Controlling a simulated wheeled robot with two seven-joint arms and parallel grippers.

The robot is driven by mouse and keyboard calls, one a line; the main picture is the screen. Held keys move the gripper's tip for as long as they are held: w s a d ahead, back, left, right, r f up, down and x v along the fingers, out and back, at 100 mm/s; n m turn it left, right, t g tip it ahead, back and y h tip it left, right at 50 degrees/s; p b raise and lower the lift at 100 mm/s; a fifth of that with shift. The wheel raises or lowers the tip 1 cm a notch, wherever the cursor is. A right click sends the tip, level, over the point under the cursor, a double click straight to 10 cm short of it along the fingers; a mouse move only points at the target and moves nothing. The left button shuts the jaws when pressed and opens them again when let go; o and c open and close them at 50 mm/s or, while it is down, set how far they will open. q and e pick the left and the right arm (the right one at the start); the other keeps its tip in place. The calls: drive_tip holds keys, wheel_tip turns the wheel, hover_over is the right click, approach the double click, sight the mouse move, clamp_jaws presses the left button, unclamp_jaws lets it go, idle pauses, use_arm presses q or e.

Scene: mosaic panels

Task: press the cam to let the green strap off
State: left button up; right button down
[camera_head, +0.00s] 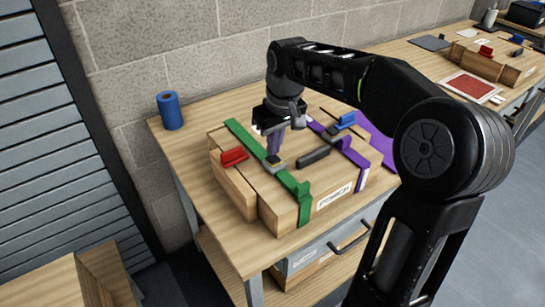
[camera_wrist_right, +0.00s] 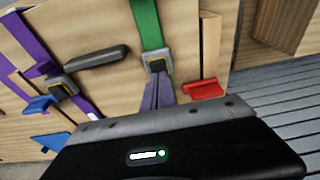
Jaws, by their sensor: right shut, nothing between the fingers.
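A wooden case (camera_head: 237,187) lies on the workbench with a green strap (camera_head: 245,139) running across its lid and down its front. The strap passes through a cam buckle (camera_head: 274,163), which also shows in the right wrist view (camera_wrist_right: 157,64). My right gripper (camera_head: 273,153) is shut and empty, pointing down with its fingertips at the buckle. In the right wrist view its fingers (camera_wrist_right: 158,88) end at the buckle's near edge; I cannot tell whether they touch. The green strap (camera_wrist_right: 147,25) still runs into the buckle there. My left gripper is not in view.
A red piece (camera_head: 234,157) sits left of the green strap. A dark handle (camera_head: 313,158), a purple strap (camera_head: 354,156) and a blue piece (camera_head: 344,121) are to the right. A blue roll (camera_head: 170,110) stands at the bench's back left corner, near the wall.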

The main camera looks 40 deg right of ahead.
sight(274, 158)
drive_tip(key=shift+f+b, duration=0.85)
drive_tip(key=shift+f, duration=0.25)
idle(0.6)
idle(0.5)
drive_tip(key=shift+r, duration=0.1)
wheel_tip(274, 158, up, 8)
drive_tip(key=p, duration=0.6)
idle(0.6)
